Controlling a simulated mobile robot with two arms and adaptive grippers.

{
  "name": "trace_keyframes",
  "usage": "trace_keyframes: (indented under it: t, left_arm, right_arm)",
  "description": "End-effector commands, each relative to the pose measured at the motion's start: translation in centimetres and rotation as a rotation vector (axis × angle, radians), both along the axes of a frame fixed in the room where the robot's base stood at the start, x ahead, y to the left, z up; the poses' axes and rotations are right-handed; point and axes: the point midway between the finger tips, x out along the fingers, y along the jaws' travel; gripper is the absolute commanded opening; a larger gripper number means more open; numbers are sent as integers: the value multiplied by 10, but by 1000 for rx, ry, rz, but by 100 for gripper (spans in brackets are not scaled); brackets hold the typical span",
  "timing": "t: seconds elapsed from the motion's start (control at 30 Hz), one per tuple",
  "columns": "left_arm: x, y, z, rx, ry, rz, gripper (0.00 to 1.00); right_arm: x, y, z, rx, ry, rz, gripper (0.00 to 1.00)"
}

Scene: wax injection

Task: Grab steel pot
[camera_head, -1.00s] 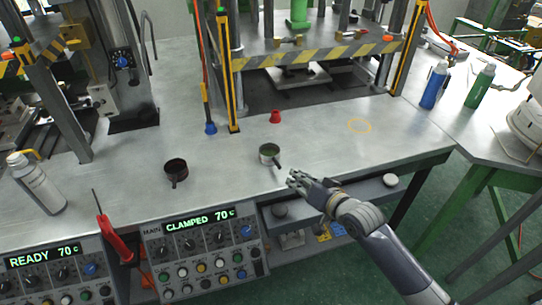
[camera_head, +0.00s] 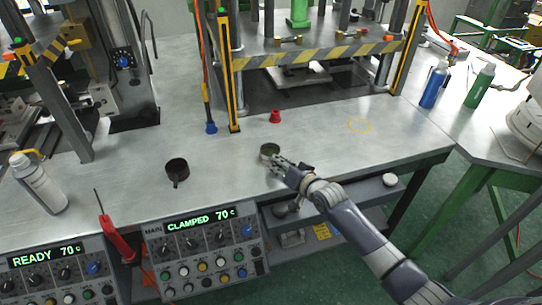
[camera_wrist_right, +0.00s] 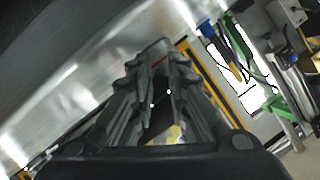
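The small steel pot (camera_head: 268,149), with a greenish inside, stands on the steel table near its front edge. My right gripper (camera_head: 279,162) reaches in from the lower right and its fingertips are at the pot's near side, over the handle. The handle is mostly hidden by the fingers, and contact cannot be told. In the right wrist view, the two fingers of my right gripper (camera_wrist_right: 155,75) stand apart with a dark gap between them. The pot is not clearly made out there. My left gripper is not in view.
A dark brown pot (camera_head: 177,170) stands to the left. A red cup (camera_head: 275,117) stands behind, before the press with its striped bar (camera_head: 318,55). Control panels (camera_head: 205,255) sit below the front edge. A white bottle (camera_head: 40,184) is far left.

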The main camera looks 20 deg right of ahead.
Motion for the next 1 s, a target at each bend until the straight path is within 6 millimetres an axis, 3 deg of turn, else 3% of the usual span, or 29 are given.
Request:
trace_keyframes:
  t: [0.33, 0.4, 0.8, 1.0]
  left_arm:
    - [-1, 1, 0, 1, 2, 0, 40]
    - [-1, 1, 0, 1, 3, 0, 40]
    - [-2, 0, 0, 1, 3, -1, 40]
    - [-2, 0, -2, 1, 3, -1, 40]
  right_arm:
    - [5, 1, -2, 0, 1, 1, 16]
    - [5, 1, -2, 0, 1, 1, 0]
    - [5, 1, 0, 0, -1, 0, 0]
    - [5, 2, 11, 0, -4, 1, 0]
